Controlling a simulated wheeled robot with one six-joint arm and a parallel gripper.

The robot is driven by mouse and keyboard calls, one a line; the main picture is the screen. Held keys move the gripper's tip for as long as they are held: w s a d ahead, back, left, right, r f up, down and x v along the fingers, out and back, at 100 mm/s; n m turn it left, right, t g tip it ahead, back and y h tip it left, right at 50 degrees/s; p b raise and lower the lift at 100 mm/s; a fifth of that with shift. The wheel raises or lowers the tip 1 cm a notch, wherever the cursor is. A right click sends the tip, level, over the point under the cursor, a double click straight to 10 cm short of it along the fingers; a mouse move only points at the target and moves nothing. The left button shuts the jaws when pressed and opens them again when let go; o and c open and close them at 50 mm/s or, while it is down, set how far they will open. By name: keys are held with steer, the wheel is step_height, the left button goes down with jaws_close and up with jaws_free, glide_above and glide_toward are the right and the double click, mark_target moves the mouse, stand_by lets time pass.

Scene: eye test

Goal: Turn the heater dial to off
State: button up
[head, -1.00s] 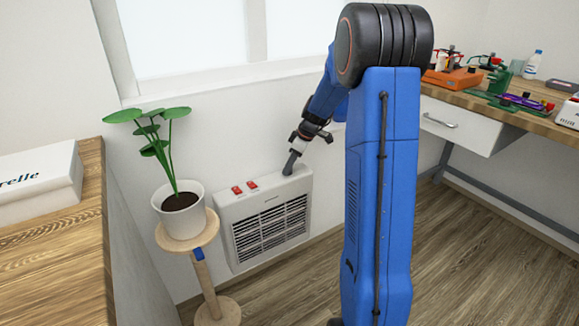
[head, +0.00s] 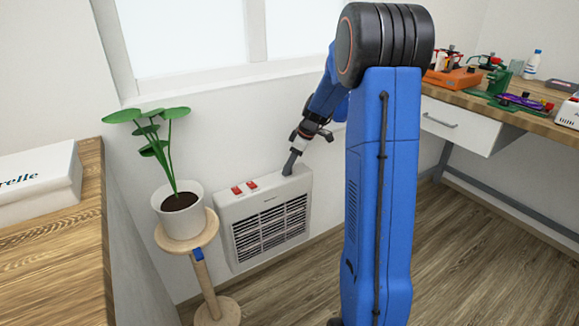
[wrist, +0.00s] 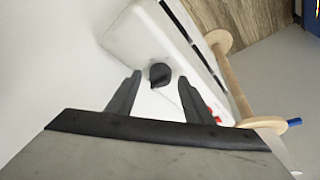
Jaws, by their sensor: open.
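The heater (head: 265,220) is a white wall unit with a dark slatted front grille. In the wrist view its white top (wrist: 150,40) carries a round black dial (wrist: 159,76). My gripper (head: 290,162) is at the right end of the heater's top in the head view, where it hides the dial. In the wrist view my gripper (wrist: 159,78) is open, with one dark finger on each side of the dial. Gaps show between fingertips and dial; I cannot tell how deep the tips reach. The dial's pointer and markings cannot be read.
Two red switches (head: 244,187) sit on the heater's top, left of my gripper. A potted plant (head: 180,215) on a round wooden stand (head: 203,280) is close at the heater's left. A workbench (head: 480,103) with tools is at the right. Floor between is clear.

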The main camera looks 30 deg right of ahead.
steer(key=v, duration=1.6)
steer(key=shift+r, duration=0.4)
steer(key=s+a+r+m+h, duration=0.2)
steer(key=s+a+r+m, duration=0.15)
steer(key=s+a, duration=1.25)
steer(key=s+a+f+m, duration=0.2)
steer(key=s+a+f, duration=0.1)
steer(key=s, duration=0.7)
steer(key=s+a+f+m+t+h, duration=0.1)
steer(key=s+a+f+m, duration=0.2)
steer(key=s, duration=0.6)
steer(key=shift+s+a+f, duration=0.4)
steer(key=shift+a+f, duration=0.15)
steer(key=shift+f, duration=0.15)
